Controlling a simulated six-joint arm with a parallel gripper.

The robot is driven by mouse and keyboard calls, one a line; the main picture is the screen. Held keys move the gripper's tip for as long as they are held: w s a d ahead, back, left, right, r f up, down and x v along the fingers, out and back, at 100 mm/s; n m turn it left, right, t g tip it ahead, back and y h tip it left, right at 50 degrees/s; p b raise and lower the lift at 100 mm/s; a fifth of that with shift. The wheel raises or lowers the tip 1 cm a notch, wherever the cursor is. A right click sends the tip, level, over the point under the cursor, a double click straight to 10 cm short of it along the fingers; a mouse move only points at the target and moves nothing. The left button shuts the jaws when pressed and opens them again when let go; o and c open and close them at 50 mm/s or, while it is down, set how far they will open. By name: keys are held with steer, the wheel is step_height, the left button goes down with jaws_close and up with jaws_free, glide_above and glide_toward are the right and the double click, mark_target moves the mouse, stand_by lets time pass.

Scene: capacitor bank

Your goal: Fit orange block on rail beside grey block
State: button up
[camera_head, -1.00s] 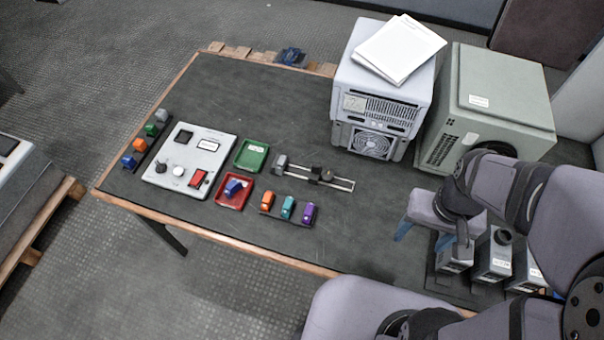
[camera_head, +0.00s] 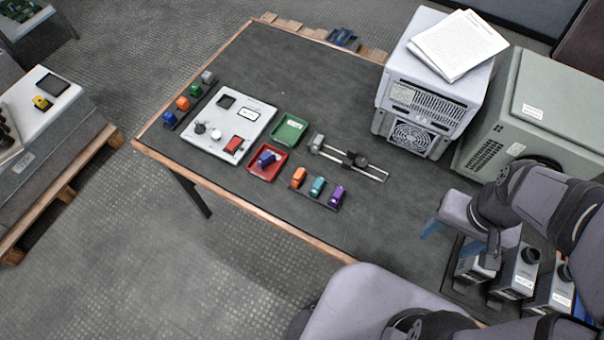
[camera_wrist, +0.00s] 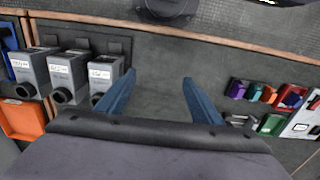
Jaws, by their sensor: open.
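Two orange blocks show in the head view: one (camera_head: 298,177) in a small dark holder beside teal and purple blocks, the other (camera_head: 183,103) in a rack at the table's far left. The rail (camera_head: 372,172) lies behind the three-block holder. A grey block (camera_head: 316,142) sits at its left end, and a dark clamp-like piece (camera_head: 357,158) sits farther right along it. My gripper (camera_wrist: 160,98) is open and empty, its blue fingers apart over bare table. In the wrist view the nearer orange block (camera_wrist: 269,94) is to the right, well away from the fingers.
A red tray (camera_head: 267,176) holds a blue block, and a green tray (camera_head: 290,129) is beside it. A control panel (camera_head: 229,121) lies left. Grey boxes (camera_head: 516,272) stand near my arm. Large equipment (camera_head: 430,90) stands at the back. The mid-right mat is clear.

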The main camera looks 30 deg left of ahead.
stand_by(0.4)
steer(key=c, duration=0.6)
steer(key=s+a+f+n+g+h+p, duration=0.1)
steer(key=s+a+f+n+p, duration=0.3)
steer(key=a, duration=0.7)
steer(key=w+a+f+n+g+h+p, duration=0.1)
steer(key=a+f+n+h, duration=0.15)
steer(key=a+n, duration=0.6)
steer(key=shift+w+a+r+n+t+y, duration=0.3)
steer(key=shift+w+a+n+y, duration=0.45)
steer(key=shift+w+a, duration=1.6)
steer(key=shift+w+a+r+n+t+y, duration=0.35)
steer(key=shift+w+a+n, duration=0.6)
steer(key=shift+a, duration=2.85)
steer(key=shift+w+a+r+n+t+y, duration=0.15)
steer(key=shift+w+a+n+t+y, duration=0.35)
steer(key=shift+w+a+n, duration=1.7)
